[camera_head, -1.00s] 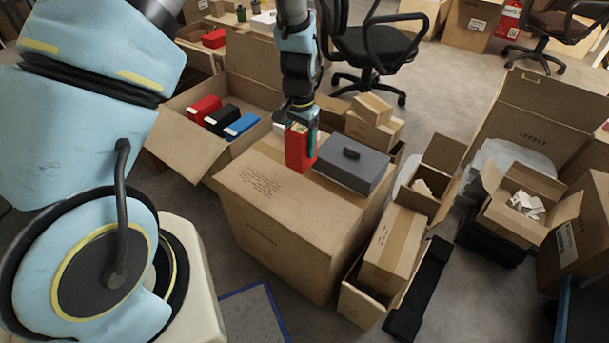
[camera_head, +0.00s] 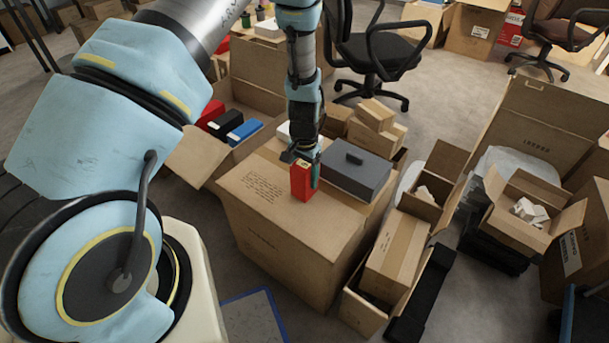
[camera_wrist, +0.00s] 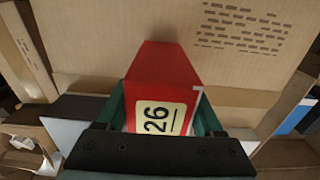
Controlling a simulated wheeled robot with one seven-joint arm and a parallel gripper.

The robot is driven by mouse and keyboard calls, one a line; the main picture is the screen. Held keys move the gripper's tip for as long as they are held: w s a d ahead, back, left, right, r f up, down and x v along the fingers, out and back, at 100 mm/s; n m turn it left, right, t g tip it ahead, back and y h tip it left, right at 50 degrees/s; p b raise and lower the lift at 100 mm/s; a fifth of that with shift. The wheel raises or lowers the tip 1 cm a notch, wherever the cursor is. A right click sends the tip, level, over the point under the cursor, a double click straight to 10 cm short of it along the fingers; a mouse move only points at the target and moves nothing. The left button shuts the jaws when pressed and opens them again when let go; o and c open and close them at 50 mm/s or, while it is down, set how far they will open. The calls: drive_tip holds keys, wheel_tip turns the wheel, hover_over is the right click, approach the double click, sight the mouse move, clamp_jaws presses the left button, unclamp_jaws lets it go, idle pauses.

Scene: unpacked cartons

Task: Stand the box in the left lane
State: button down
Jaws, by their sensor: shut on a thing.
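A red box (camera_head: 301,182) stands upright in my gripper (camera_head: 304,164), over the top of a large closed carton (camera_head: 285,245). I cannot tell whether its bottom touches the carton. In the wrist view the red box (camera_wrist: 165,72) sits between the two green fingers of my gripper (camera_wrist: 160,108); its near end bears a pale label reading 26. The gripper is shut on it. An open carton (camera_head: 190,155) at the left holds a red, a black and a blue (camera_head: 245,130) box side by side. I cannot make out a marked lane.
A dark grey lidded box (camera_head: 355,172) lies on the large carton, right beside the red box. Small cartons (camera_head: 375,115) are stacked behind it. The carton top is clear in front and to the left. Open cartons (camera_head: 395,255) stand at the right.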

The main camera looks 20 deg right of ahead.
drive_tip(key=shift+f, duration=0.15)
unclamp_jaws()
